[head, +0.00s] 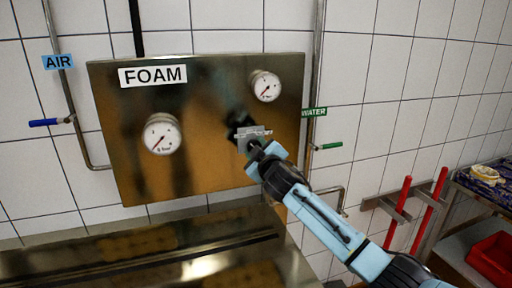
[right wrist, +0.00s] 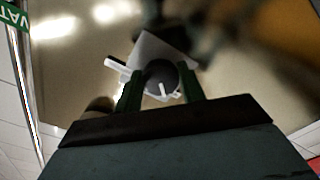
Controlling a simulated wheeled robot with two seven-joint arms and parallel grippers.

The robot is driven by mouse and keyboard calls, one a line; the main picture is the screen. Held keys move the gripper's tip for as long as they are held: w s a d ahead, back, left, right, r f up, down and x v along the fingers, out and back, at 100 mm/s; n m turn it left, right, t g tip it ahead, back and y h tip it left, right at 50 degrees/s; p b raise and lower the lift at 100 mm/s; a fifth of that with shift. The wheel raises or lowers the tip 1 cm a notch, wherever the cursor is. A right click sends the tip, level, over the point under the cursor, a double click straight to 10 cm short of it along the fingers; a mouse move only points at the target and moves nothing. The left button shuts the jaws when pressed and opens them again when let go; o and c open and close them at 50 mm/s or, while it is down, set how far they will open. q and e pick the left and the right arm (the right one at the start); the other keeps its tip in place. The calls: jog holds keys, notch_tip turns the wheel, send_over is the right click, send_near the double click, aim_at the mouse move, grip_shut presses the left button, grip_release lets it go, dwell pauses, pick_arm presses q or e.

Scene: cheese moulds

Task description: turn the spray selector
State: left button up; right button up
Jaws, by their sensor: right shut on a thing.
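The spray selector is a dark knob on the metal panel (head: 215,165) labelled FOAM; my gripper mostly hides it in the head view. My right gripper (head: 250,133) reaches up from the lower right and is shut on the knob. Its fingers also show in the right wrist view (right wrist: 160,90), one on each side of the knob. My left gripper is not in view.
Two gauges (head: 162,134) (head: 265,86) sit on the panel. A blue-handled AIR valve (head: 44,122) is at the left and a green-handled WATER valve (head: 331,145) at the right. Red-handled tools (head: 398,208) and a red bin (head: 494,256) are at the lower right.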

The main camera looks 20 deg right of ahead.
dwell(0.3)
jog(key=o, duration=1)
jog(key=shift+c, duration=0.2)
jog(key=shift+s, duration=0.15)
jog(key=s+b, duration=0.1)
jog(key=s, duration=1.2)
jog(key=shift+d+b, duration=0.2)
jog(key=shift+b, duration=0.15)
